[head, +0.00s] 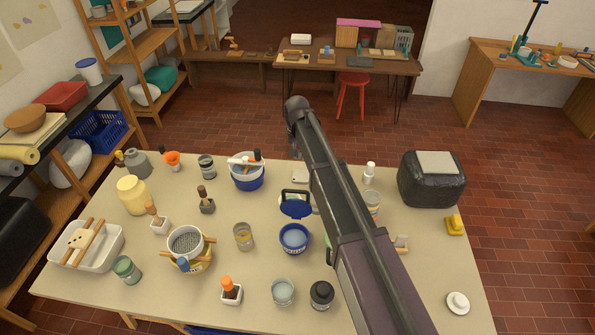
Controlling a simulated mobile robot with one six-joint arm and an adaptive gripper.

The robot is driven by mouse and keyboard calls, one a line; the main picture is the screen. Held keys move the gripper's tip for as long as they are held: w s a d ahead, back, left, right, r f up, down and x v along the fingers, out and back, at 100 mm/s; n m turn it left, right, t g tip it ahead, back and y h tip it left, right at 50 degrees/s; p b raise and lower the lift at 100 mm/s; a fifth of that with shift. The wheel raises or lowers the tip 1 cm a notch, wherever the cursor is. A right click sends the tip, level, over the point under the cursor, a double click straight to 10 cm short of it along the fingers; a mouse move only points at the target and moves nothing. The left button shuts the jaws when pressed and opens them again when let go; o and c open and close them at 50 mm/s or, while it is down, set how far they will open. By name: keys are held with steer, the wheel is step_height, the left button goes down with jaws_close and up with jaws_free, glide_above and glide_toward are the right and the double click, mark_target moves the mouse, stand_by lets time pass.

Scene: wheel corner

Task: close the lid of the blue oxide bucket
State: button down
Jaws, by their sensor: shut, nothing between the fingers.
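The blue bucket (293,247) stands on the table right of centre, left of my arm. It is open from above and shows pale blue contents. Its dark blue lid (295,210) stands up at the bucket's far rim, tilted back, so the bucket is open. My arm reaches across the right of the picture from the bottom, over the table, to a dark joint near the far table edge. Part of the table right of the bucket is hidden by my arm.
Close around the bucket stand a small yellowish jar (243,237), a clear glass (283,292) and a dark jar (321,295). A blue-and-white bucket (247,183) with tools stands behind left. A black wrapped block (430,185) sits at the right. The table's front right is fairly clear.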

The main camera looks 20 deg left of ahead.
steer(key=shift+f, duration=0.15)
steer(key=s+f+b, duration=0.3)
steer(key=f+b, duration=0.7)
steer(key=b, duration=0.1)
steer(key=shift+s+d+f, duration=0.15)
steer(key=shift+d+f, duration=0.2)
steer(key=shift+d, duration=0.05)
stand_by(0.4)
